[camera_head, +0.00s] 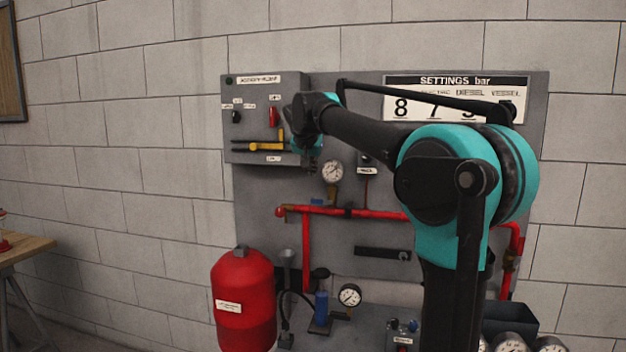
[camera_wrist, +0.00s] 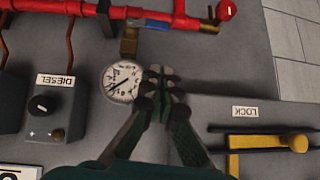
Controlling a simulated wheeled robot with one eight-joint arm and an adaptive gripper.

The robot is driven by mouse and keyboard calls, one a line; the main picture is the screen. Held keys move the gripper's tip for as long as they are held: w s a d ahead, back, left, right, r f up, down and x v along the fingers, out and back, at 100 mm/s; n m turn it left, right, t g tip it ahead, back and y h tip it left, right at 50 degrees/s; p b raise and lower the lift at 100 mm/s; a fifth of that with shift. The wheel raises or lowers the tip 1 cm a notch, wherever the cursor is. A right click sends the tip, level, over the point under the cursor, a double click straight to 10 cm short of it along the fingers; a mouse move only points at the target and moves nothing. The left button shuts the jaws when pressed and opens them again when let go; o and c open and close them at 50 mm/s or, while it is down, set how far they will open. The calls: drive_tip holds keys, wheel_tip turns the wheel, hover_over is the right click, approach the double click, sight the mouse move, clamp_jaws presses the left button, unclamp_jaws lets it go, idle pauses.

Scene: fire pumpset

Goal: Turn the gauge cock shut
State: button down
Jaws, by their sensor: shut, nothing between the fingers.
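The pressure gauge (camera_head: 332,172) is a white round dial on a brass stem above the red pipe. It also shows in the wrist view (camera_wrist: 122,82), where the picture is upside down. The brass stem (camera_wrist: 130,42) joins it to the pipe. A small blue lever (camera_wrist: 155,24), which looks like the gauge cock's handle, sticks out sideways from the stem, along the pipe. The lever shows in the head view too (camera_head: 317,201). My gripper (camera_wrist: 164,73) is shut and empty beside the dial, apart from the lever. Its tips are hard to make out in the head view.
The red pipe (camera_head: 375,213) runs across the grey panel. A grey box with a yellow lock handle (camera_head: 267,146) is at the upper left. A DIESEL switch box (camera_wrist: 55,107) is beside the gauge. A red cylinder (camera_head: 243,295) and a second gauge (camera_head: 349,295) are lower down.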

drive_tip(key=v, duration=0.2)
hover_over(321, 202)
drive_tip(key=s+a, duration=0.1)
drive_tip(key=a, duration=0.1)
wheel_tip(321, 202, down, 7)
wheel_tip(321, 202, down, 4)
drive_tip(key=shift+r+h, duration=0.1)
drive_tip(key=shift+h, duration=0.2)
drive_tip(key=shift+a, duration=0.1)
drive_tip(key=shift+a+f+n+h, duration=0.1)
drive_tip(key=shift+f+n+h, duration=0.2)
drive_tip(key=shift+f, duration=0.3)
drive_tip(key=shift+r, duration=0.1)
